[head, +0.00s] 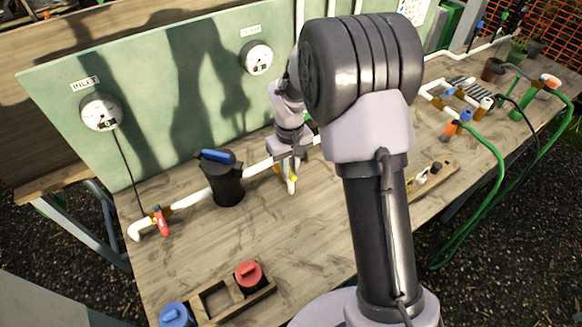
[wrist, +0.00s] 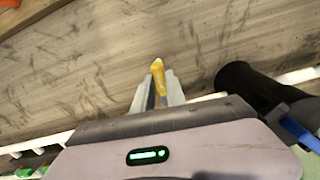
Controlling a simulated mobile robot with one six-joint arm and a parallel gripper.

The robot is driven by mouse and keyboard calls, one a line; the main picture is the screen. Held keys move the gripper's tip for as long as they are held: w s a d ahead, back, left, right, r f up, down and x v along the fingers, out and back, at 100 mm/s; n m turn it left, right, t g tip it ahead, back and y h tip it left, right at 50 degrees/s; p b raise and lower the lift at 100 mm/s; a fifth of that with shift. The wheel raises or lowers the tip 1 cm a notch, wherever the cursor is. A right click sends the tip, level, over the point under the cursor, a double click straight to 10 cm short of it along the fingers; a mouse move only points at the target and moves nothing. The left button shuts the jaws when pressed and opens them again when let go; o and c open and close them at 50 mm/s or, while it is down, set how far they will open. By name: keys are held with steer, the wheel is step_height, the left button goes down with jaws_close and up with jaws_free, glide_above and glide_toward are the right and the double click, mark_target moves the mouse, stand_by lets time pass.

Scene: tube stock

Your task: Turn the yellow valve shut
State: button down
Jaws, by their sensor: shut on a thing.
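The yellow valve's handle (wrist: 158,70) shows in the wrist view between the two fingers of my gripper (wrist: 157,92), its tip sticking out past them. My gripper is shut on this handle. In the head view my gripper (head: 288,170) reaches down to the white pipe (head: 258,168), and a bit of yellow (head: 279,170) shows beside the fingers. The handle appears to point across the pipe, toward the table's front. The valve body is mostly hidden behind my gripper.
A black filter housing (head: 222,180) with a blue top stands left of my gripper. A red-handled valve (head: 160,220) is farther left. Two gauges sit on the green board (head: 180,90). A wooden tray (head: 232,305) with red and blue caps lies in front. The table between is clear.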

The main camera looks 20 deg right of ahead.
steer(key=w+a+m+b, duration=0.2)
steer(key=a+m, duration=0.3)
steer(key=m, duration=1.2)
steer(key=shift+w+a+b, duration=0.15)
steer(key=shift+w+b, duration=0.25)
steer(key=shift+w, duration=0.15)
steer(key=shift+r, duration=0.1)
steer(key=c, duration=1.4)
jaws_free()
steer(key=shift+o, duration=0.2)
step_height(320, 180, up, 17)
steer(key=p, duration=0.5)
steer(key=shift+r, duration=0.2)
